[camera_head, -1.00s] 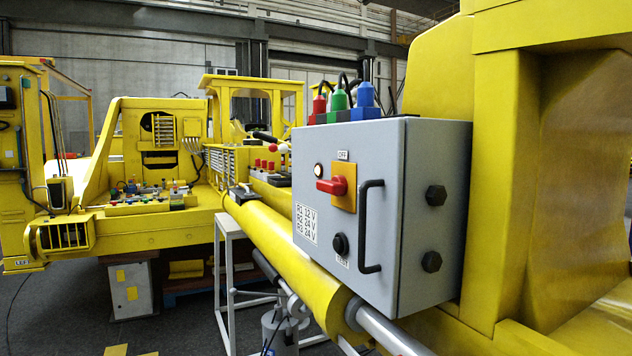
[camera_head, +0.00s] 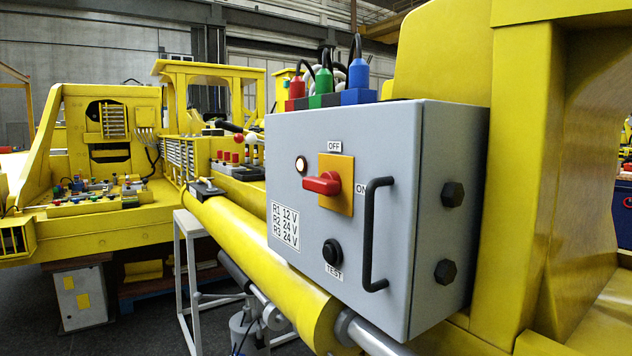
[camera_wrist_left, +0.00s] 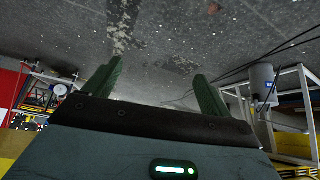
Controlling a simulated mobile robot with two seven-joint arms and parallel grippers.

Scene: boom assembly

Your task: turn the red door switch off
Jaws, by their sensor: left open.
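The red door switch (camera_head: 322,184) is a rotary handle on a yellow plate (camera_head: 336,199) on the front of a grey box. The handle lies horizontally. An OFF label (camera_head: 334,146) is above the plate and an ON label (camera_head: 360,189) is to its right. A small lamp (camera_head: 301,165) left of the plate is lit. My left gripper (camera_wrist_left: 157,88) shows only in the left wrist view, open and empty, with the floor beyond its fingers. Neither gripper is in the head view.
The grey box door (camera_head: 395,150) has a black vertical handle (camera_head: 373,235) right of the switch and a black TEST button (camera_head: 332,252) below. Red, green and blue plugs (camera_head: 325,84) stand on top. A yellow boom tube (camera_head: 255,245) runs below, beside a white metal stand (camera_head: 189,255).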

